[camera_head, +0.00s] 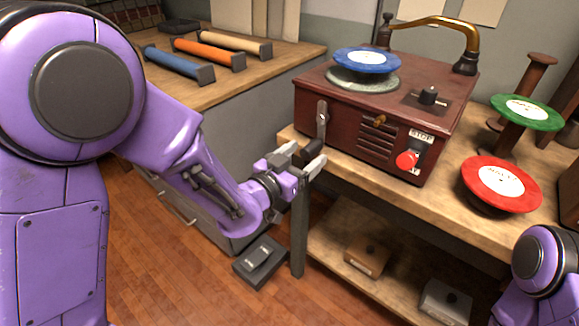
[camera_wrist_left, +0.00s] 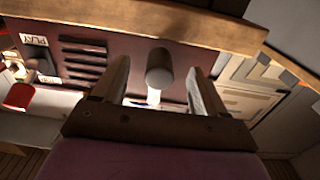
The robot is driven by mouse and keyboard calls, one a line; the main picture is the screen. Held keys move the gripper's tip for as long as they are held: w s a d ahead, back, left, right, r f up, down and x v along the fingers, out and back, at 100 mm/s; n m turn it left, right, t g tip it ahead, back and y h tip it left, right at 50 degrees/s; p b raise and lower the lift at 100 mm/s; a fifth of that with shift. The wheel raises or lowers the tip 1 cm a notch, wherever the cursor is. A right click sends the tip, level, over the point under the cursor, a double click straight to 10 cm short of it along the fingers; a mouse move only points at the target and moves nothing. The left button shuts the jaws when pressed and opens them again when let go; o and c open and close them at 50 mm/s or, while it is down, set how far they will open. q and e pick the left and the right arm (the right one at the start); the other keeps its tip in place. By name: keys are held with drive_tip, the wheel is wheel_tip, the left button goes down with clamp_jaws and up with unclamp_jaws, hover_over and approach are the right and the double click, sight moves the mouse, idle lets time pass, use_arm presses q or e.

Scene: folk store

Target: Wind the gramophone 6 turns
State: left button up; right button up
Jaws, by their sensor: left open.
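The dark red gramophone (camera_head: 350,130) stands on the wooden table with a blue record (camera_head: 366,60) on its platter. Its metal crank arm (camera_head: 322,118) hangs down at the front left, with a dark handle (camera_head: 311,151) at its lower end. My left gripper (camera_head: 300,158) is open around this handle. In the left wrist view, the handle (camera_wrist_left: 160,68) lies between the two open fingers, with a visible gap on each side. My right gripper is out of view; only part of my right arm shows at the lower right.
A red knob (camera_head: 407,160) sits on the gramophone front under a STOP label. Red (camera_head: 500,182) and green (camera_head: 527,112) records stand on spools at the right. The table's front edge (camera_head: 440,218) runs close below my gripper. A side counter (camera_head: 210,90) holds coloured rolls.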

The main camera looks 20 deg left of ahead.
use_arm(q)
drive_tip(key=v, duration=0.3)
drive_tip(key=shift+s, duration=0.2)
drive_tip(key=shift+s+a+r+p, duration=0.25)
drive_tip(key=shift+s+p, duration=0.1)
drive_tip(key=shift+p, duration=0.6)
drive_tip(key=p+v, duration=0.2)
drive_tip(key=p, duration=0.1)
drive_tip(key=shift+s+f+p, duration=0.1)
drive_tip(key=shift+f+p, duration=0.15)
drive_tip(key=shift+p, duration=0.05)
